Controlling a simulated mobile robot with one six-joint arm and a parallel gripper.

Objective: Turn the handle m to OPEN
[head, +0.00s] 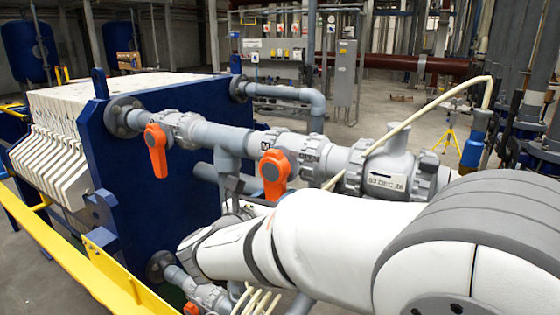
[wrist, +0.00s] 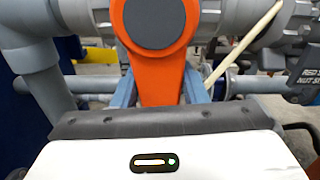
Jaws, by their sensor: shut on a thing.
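My gripper (wrist: 161,91) is shut on this narrow lower part, one blue-grey finger on each side. The fingertips are partly hidden behind the handle. In the head view my white arm hides most of the gripper.
Another orange handle (head: 156,150) hangs down on the same pipe to the left. A lower orange handle (head: 192,308) is near the bottom edge. The blue press plate (head: 150,195) and yellow rail (head: 75,270) stand left. A cream hose (head: 440,98) arcs over the pipe on the right.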

